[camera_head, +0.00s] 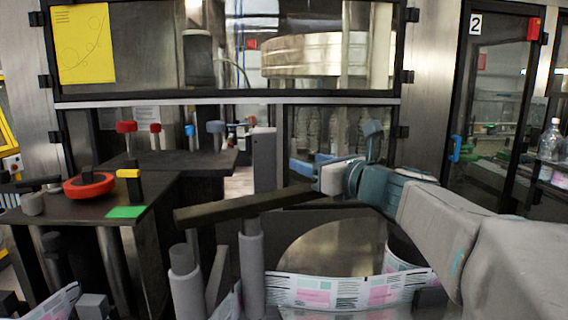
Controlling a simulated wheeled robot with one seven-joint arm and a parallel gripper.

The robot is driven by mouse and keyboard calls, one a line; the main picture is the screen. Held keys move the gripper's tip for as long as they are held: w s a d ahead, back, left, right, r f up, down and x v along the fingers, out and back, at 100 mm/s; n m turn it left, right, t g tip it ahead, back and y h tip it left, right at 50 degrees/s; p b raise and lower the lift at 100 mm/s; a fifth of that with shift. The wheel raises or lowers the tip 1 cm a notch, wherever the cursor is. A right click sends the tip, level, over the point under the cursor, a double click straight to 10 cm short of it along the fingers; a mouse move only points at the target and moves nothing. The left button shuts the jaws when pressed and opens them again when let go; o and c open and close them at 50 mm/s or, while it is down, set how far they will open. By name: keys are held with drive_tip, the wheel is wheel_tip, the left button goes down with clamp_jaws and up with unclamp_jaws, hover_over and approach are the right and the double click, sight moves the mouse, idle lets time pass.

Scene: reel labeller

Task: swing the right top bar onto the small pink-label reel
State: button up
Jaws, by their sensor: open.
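The dark top bar (245,207) runs from the centre left up toward the right, above grey upright posts. Its right end is at my gripper (322,180), which is open. The jaws overlap or touch the bar's end; I cannot tell which, as the fingertips are small in this view. The reel with pink and green printed labels (335,291) is at the lower centre, its label band curving around a shiny round plate (325,248). The bar's right part is above and behind the band's near side. My arm hides part of the reel's right side.
A dark table (60,206) at left carries a red ring knob (89,186), a yellow-topped clamp (129,173) and a green patch (126,212). Grey posts (251,265) stand below the bar. A framed window panel (225,98) closes off the back.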

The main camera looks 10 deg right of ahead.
drive_tip(key=b+v, duration=0.1)
drive_tip(key=v, duration=1.2)
drive_tip(key=shift+s, duration=0.15)
